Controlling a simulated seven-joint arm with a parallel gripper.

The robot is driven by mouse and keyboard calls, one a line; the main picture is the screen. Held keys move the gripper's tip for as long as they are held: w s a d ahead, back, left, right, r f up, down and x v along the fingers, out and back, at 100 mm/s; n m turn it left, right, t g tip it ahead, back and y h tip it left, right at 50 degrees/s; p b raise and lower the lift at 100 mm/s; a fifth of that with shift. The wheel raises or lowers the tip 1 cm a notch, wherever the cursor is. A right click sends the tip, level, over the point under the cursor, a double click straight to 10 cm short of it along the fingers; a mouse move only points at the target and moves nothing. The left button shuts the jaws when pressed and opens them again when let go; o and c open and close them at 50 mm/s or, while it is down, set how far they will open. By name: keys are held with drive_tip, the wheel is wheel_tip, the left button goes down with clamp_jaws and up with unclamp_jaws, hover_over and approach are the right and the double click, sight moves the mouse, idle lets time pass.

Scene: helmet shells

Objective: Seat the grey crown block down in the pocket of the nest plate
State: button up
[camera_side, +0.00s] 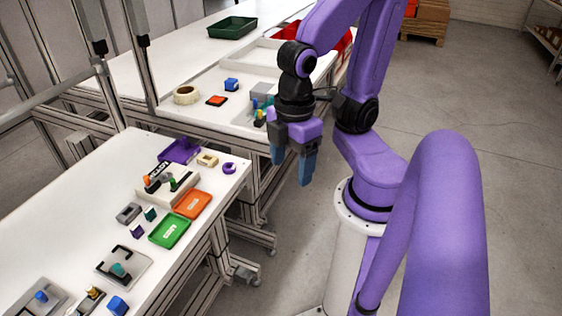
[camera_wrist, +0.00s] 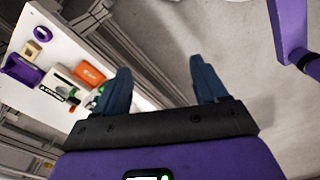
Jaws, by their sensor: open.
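A small grey block (camera_side: 129,213) with a hollow top sits on the near white table, left of the green tray; it looks like the crown block. A pale plate (camera_side: 108,266) with black corner pieces and a teal knob lies nearer the camera; it may be the nest plate, but I cannot be sure. My gripper (camera_side: 291,168) is open and empty, with blue fingers pointing down, off the table's right edge and well away from both. In the wrist view my gripper (camera_wrist: 160,68) has nothing between its fingers; neither the grey block nor that plate can be made out there.
Orange (camera_side: 192,204) and green (camera_side: 170,230) trays lie along the table's right side. A purple tray (camera_side: 180,151), a white fixture (camera_side: 167,186), a tan block (camera_side: 207,160) and a purple ring (camera_side: 229,168) are at the far end. A blue cube (camera_side: 118,305) is near the front.

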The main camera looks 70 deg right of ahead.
drive_tip(key=shift+s, duration=0.1)
idle(0.3)
drive_tip(key=n+y, duration=0.4)
drive_tip(key=n, duration=0.1)
hover_over(127, 208)
drive_tip(key=s+d, duration=0.1)
drive_tip(key=d, duration=0.5)
wheel_tip(127, 208, down, 8)
drive_tip(key=x, duration=1.7)
drive_tip(key=shift+s+a, duration=0.15)
drive_tip(key=c, duration=1.2)
